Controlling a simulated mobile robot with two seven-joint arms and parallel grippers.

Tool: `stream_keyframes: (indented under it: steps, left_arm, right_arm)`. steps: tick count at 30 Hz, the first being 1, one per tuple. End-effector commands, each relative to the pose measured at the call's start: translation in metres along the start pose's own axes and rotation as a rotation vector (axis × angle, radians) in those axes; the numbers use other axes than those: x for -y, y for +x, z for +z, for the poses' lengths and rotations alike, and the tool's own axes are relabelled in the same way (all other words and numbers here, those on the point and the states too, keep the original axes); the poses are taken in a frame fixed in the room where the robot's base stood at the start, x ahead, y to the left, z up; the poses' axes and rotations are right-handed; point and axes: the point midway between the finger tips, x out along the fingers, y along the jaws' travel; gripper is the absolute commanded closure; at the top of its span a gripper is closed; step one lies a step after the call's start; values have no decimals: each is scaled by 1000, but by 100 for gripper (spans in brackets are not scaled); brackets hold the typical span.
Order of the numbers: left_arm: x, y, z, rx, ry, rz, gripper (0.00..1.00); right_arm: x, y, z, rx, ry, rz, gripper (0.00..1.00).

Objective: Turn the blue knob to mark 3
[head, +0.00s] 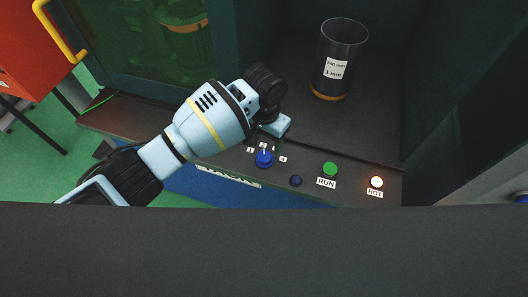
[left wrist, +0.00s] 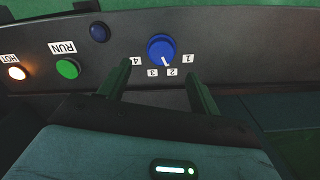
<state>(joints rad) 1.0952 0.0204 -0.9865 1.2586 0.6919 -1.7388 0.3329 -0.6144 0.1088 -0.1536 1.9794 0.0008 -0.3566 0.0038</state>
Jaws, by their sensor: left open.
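The blue knob (head: 264,158) is on the front panel of the dark machine, and its white pointer line shows. In the left wrist view the knob (left wrist: 160,46) has marks 1 to 4 around it, and its pointer is directed at mark 2 (left wrist: 172,72). Mark 3 (left wrist: 153,73) is beside mark 2. My left gripper (head: 266,144) is just behind the knob in the head view. Its two fingers (left wrist: 160,76) are open and empty, apart from the knob, with the knob beyond the gap between them. My right gripper is not in view.
On the same panel are a small dark blue button (head: 295,180), a green RUN button (head: 330,169) and a lit HOT lamp (head: 376,182). A dark labelled cylinder (head: 340,62) stands in the recess behind. Walls enclose the recess.

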Motion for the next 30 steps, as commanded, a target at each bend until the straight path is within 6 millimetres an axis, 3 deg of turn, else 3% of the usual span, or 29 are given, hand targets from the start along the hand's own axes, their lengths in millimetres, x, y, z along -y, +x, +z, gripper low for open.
stream_keyframes:
  steps: [8, 21, 30]
  left_arm:
    - [2, 2, -1, 5, -2, -6, 37]
    - [2, 62, 0, 8, -2, -4, 37]
    - [2, 77, -1, 4, -1, -5, 37]
  right_arm:
    - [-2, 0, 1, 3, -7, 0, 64]
    - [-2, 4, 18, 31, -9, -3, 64]
    - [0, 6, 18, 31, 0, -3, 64]
